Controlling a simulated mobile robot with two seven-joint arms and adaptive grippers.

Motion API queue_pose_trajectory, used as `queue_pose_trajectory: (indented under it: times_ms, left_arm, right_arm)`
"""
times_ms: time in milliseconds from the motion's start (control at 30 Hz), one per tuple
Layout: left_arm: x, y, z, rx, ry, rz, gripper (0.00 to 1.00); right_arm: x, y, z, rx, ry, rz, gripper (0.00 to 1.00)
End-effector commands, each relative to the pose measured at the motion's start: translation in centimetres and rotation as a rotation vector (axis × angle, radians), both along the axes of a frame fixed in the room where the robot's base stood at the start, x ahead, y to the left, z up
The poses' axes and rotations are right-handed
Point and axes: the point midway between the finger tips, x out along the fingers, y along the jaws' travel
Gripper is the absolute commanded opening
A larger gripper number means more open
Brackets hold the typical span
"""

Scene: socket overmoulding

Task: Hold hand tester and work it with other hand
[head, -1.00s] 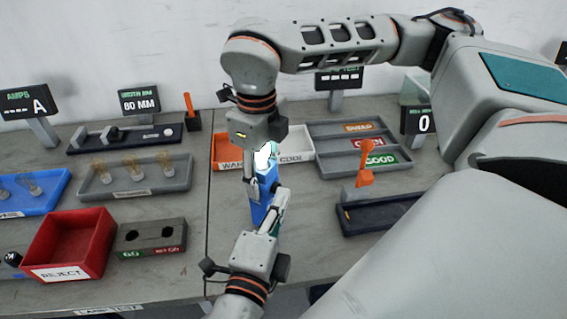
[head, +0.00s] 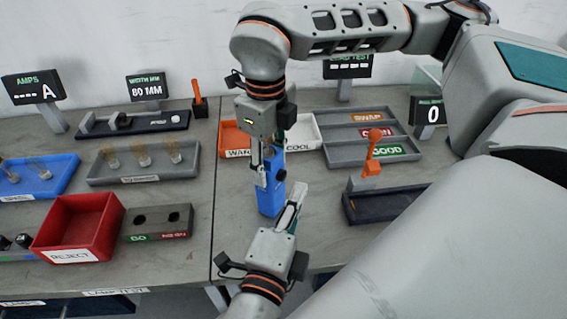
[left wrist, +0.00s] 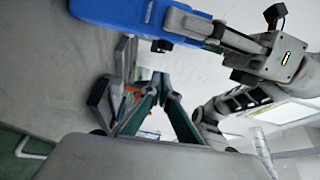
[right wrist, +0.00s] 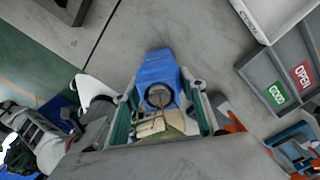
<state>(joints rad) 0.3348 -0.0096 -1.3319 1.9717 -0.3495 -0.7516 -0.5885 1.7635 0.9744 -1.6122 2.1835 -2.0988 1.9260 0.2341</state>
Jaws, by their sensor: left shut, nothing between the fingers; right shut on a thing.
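The blue hand tester (head: 271,190) is held above the table by my right gripper (head: 265,170), which comes down from above in the head view. The right wrist view shows the tester (right wrist: 157,72) between the two fingers, with a round dark part facing that camera. My left gripper (head: 298,188) is shut and empty just right of the tester's lower end in the head view. In the left wrist view, the left fingertips (left wrist: 166,82) meet below the tester (left wrist: 125,14), with a gap between them. The tester's gripped end is partly hidden by the right fingers.
Behind the tester stand the orange and white trays (head: 301,131) and a grey sorting tray (head: 345,155). A dark base with an orange lever (head: 372,160) is at right. A red reject bin (head: 80,228) and grey test block (head: 158,222) are at left.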

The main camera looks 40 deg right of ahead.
Motion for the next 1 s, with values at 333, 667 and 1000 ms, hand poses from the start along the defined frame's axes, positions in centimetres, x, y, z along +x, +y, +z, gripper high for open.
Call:
queue_pose_trajectory:
  times_ms: [333,667,1000]
  left_arm:
    - [-3.7,6.2,-0.2,0.003,0.001,0.001,0.00]
    - [-4.8,7.8,-0.1,0.003,-0.001,0.000,0.00]
    - [-4.8,7.7,-0.1,0.001,0.000,0.000,0.00]
  right_arm:
    - [-0.1,-0.1,-0.3,-0.002,0.005,-0.001,0.21]
    - [0.0,-0.1,-0.3,-0.002,0.002,-0.001,0.21]
    - [0.1,-0.1,-0.3,-0.001,0.001,-0.001,0.46]
